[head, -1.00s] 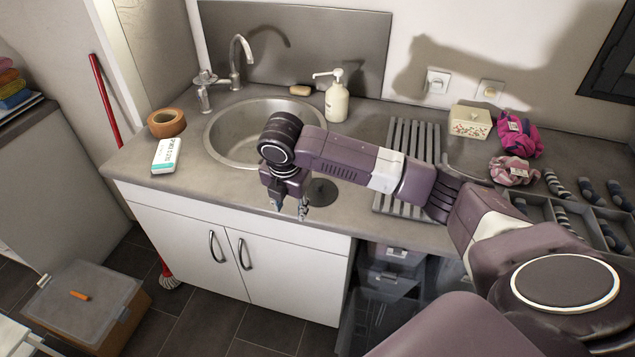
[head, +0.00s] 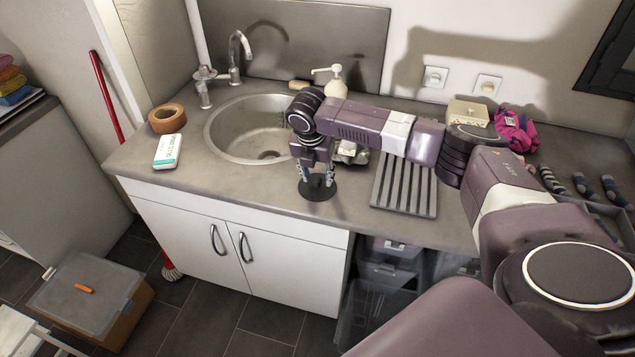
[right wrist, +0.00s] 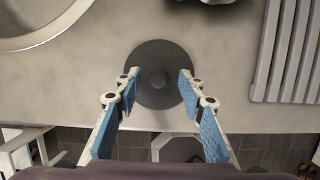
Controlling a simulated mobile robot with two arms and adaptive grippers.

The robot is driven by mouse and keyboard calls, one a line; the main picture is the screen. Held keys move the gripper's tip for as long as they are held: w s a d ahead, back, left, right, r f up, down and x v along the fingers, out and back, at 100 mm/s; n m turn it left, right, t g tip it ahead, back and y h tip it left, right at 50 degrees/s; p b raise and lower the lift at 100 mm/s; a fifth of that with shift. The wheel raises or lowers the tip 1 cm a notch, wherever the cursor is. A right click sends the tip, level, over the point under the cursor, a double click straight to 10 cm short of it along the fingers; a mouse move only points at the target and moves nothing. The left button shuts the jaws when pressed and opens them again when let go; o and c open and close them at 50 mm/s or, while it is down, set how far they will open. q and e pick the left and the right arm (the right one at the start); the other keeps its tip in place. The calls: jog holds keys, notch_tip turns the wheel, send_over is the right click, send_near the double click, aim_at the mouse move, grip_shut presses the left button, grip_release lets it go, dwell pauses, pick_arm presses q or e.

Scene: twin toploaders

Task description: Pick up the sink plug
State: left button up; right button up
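The sink plug (head: 319,190) is a dark round disc lying flat on the counter, right of the sink and near the front edge. In the right wrist view the plug (right wrist: 160,74) shows a small raised knob at its middle. My right gripper (head: 316,184) points down over the plug. In the right wrist view my right gripper (right wrist: 157,80) is open, with its blue-padded fingers on either side of the knob and nothing held. I cannot tell whether the fingertips touch the disc. My left gripper is not in view.
The round sink (head: 225,150) with its tap (head: 236,62) lies to the left. A ribbed drainer (head: 405,186) is close on the right. A soap bottle (head: 336,82) stands behind my right arm. Tape (head: 167,118) and a white packet (head: 168,151) lie left of the sink.

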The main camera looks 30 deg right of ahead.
aim_at(317, 179)
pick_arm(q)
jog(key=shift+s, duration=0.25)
pick_arm(e)
jog(key=shift+w+f, duration=0.1)
jog(key=shift+f, duration=0.1)
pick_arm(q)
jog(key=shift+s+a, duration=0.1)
pick_arm(e)
grip_shut()
jog(key=shift+r, duration=0.1)
pick_arm(q)
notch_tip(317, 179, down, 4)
jog(key=b, duration=0.3)
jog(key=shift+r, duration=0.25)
pick_arm(e)
notch_tip(317, 179, up, 20)
